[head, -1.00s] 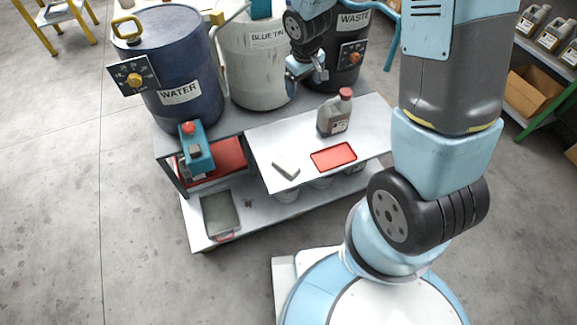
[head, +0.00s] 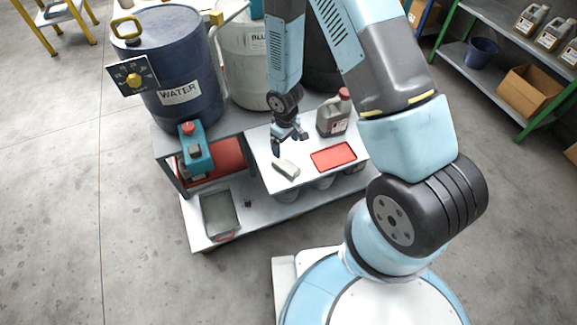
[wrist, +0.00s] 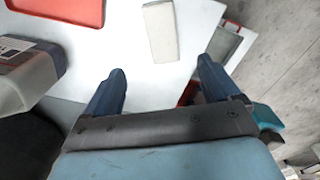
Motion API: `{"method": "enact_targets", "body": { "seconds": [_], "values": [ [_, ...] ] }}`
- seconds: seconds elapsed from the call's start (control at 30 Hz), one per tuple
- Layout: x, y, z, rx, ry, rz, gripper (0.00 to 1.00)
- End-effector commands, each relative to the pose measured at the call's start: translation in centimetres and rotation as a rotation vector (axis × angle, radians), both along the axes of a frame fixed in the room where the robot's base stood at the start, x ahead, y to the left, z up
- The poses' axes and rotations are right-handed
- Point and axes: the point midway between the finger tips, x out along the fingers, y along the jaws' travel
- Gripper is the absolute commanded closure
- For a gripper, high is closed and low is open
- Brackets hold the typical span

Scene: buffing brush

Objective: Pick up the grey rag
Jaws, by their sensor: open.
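The grey rag (head: 286,168) looks like a small pale grey, oblong pad and lies on the white shelf top, left of the red tray. In the wrist view the rag (wrist: 160,32) lies ahead of the fingertips, in line with the gap between them. My gripper (head: 290,144) is open and empty, above the white top just behind the rag. My gripper's two fingers (wrist: 161,66) show apart in the wrist view, with only the white surface between them. The rag is not touched.
The red tray (head: 333,159) lies right of the rag, and a grey bottle with a red cap (head: 334,117) stands behind it. A teal can (head: 196,150) stands at the left. The blue water drum (head: 175,70) and white drum (head: 243,65) stand behind.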

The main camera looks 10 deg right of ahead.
Motion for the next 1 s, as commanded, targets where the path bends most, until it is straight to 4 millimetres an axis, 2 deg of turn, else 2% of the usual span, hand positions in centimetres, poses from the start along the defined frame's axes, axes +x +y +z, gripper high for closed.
{"method": "enact_targets", "body": {
  "seconds": [0.4,0.77,1.0],
  "values": [
    [-0.1,0.0,-5.3,-0.001,0.001,0.000,0.11],
    [-0.1,0.0,-7.1,-0.001,0.001,0.002,0.11],
    [-0.5,0.0,-9.9,-0.002,0.002,0.001,0.11]
  ]
}}
